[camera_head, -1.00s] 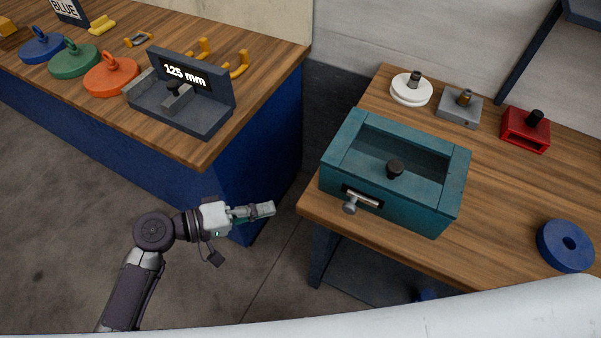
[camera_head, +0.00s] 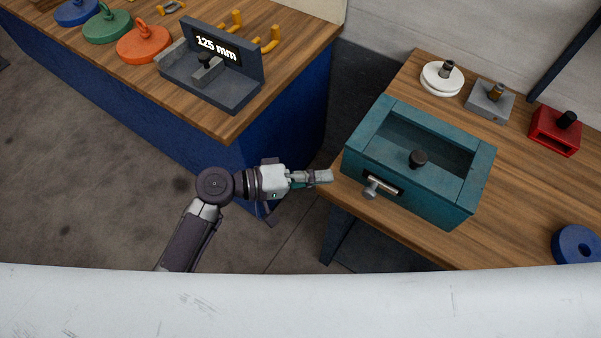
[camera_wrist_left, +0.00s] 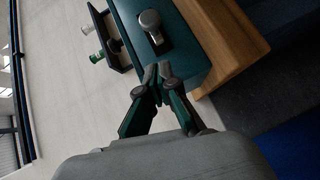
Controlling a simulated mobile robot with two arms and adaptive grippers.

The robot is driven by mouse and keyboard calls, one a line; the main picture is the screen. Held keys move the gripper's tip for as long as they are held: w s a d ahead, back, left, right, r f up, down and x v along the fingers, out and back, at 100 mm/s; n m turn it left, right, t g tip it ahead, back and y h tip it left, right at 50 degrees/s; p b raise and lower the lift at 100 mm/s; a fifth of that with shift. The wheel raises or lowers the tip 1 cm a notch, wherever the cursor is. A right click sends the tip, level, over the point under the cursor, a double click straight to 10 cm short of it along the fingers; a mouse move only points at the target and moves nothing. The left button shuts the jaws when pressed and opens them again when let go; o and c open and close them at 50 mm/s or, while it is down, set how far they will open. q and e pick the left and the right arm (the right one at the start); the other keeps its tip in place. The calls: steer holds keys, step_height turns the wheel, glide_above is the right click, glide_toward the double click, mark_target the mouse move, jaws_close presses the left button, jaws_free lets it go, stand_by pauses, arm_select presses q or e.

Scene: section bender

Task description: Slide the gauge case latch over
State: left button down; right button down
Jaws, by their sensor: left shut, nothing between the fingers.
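The teal gauge case (camera_head: 420,195) sits near the left edge of the right wooden table. A black knob (camera_head: 417,158) stands up in its recessed top. On its front wall a silver latch handle (camera_head: 372,188) sits at the left part of a dark slot, and it also shows in the left wrist view (camera_wrist_left: 150,20). My left gripper (camera_head: 328,176) is shut and empty, just left of the case and apart from the latch. In the left wrist view its closed fingertips (camera_wrist_left: 158,70) lie below the handle. My right gripper is not in view.
A white round piece (camera_head: 441,78), a grey block (camera_head: 489,100) and a red block (camera_head: 556,130) stand behind the case; a blue ring (camera_head: 578,245) lies at right. The left bench bears a gauge stand (camera_head: 235,90) reading 125 mm. Floor is open between the tables.

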arm_select(q)
steer(key=d, duration=0.1)
steer(key=d+p, duration=0.1)
steer(key=d, duration=0.1)
steer(key=s+d+f, duration=0.1)
steer(key=d, duration=0.1)
steer(key=shift+p, duration=0.35)
steer(key=shift+s+d+f, duration=0.25)
steer(key=shift+s+d, duration=0.05)
steer(key=shift+d, duration=0.1)
steer(key=shift+s+d, duration=0.25)
steer(key=shift+d, duration=0.05)
steer(key=d, duration=0.1)
steer(key=s+d, duration=0.2)
steer(key=shift+s+d, duration=0.25)
steer(key=shift+d, duration=0.1)
steer(key=shift+a, duration=0.1)
steer(key=shift+r, duration=0.1)
